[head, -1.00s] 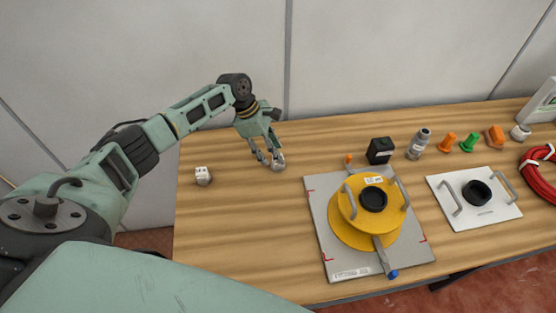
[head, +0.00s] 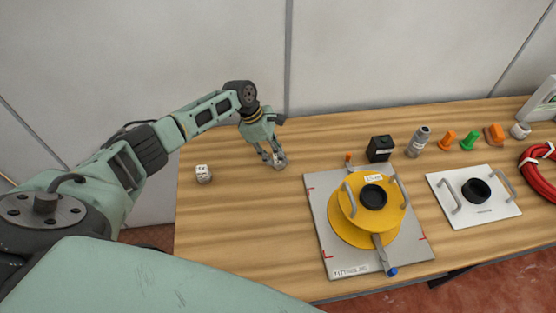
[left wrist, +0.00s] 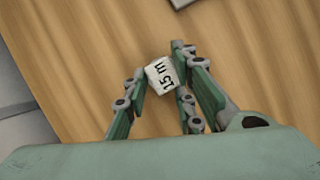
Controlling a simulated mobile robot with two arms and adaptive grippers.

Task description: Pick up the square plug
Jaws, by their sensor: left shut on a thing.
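My left gripper (head: 277,160) is at the back left of the wooden table, pointing down, with its fingertips close to the table top. In the head view this block shows only as a small pale shape between the fingertips. I cannot tell from its visible faces whether it is a square plug. A second small white block (head: 203,174) stands on the table, to the left of the gripper and apart from it. My right gripper is not in view.
A yellow reel (head: 347,228) sits on a grey plate (head: 320,205) right of the gripper. A black box (head: 380,148), a grey cylinder (head: 420,141) and orange and green parts (head: 469,140) stand behind. A white plate (head: 490,211) and red cable (head: 540,180) lie right.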

